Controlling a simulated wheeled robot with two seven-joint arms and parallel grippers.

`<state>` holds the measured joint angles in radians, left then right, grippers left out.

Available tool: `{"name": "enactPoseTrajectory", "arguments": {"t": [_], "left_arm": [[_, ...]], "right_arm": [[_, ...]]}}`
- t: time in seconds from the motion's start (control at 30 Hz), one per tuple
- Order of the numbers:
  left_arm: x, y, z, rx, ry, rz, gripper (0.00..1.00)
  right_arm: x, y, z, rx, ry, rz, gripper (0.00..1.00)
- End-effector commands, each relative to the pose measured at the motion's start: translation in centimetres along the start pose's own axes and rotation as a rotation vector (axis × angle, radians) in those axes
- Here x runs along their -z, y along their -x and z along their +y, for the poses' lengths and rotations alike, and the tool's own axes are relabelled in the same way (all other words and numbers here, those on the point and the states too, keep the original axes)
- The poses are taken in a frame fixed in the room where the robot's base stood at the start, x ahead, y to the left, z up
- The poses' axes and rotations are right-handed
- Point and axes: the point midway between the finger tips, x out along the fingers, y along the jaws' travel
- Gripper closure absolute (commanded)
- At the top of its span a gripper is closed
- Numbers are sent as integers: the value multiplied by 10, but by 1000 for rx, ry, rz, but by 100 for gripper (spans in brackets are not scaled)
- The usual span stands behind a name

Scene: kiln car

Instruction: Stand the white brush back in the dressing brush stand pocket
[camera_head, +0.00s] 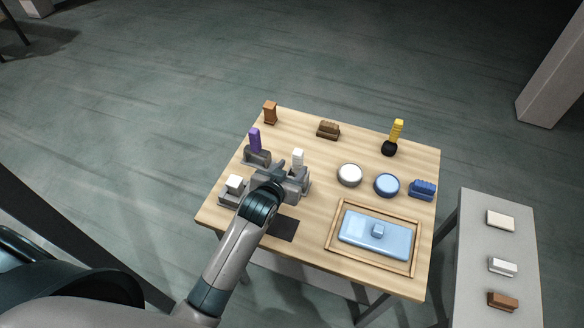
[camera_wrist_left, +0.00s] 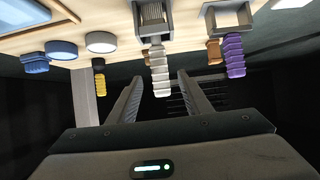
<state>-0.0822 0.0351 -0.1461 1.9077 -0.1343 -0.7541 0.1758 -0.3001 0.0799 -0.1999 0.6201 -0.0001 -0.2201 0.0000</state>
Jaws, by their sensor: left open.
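The white brush (camera_head: 298,157) stands upright, its ridged handle rising from a grey stand (camera_head: 301,184) near the left-middle of the table. In the left wrist view, which looks upside down, the white handle (camera_wrist_left: 160,78) comes out of the grey stand's pocket (camera_wrist_left: 153,17). My left gripper (camera_head: 280,172) is open beside that stand. In the left wrist view the fingers (camera_wrist_left: 160,79) lie either side of the handle's end, with gaps; neither finger visibly touches it. The brush's lower part is hidden in the stand. My right gripper is not in view.
A purple brush (camera_head: 255,139) stands in a neighbouring grey stand. A white block (camera_head: 235,183) sits in another holder at left. A yellow brush (camera_head: 396,131), round tubs (camera_head: 349,174) and a framed tray (camera_head: 416,243) occupy the right. A side bench (camera_head: 482,232) holds several blocks.

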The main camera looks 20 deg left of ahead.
Motion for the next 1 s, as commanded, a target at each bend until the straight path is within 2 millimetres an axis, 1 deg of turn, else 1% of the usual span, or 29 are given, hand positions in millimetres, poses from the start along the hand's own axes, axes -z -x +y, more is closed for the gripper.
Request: {"name": "enactPoseTrajectory", "arguments": {"t": [0.7,1.0], "left_arm": [[0,24,0,0,0,-1,55],[0,29,0,0,0,0,55]], "right_arm": [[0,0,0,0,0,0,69],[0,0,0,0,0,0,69]]}}
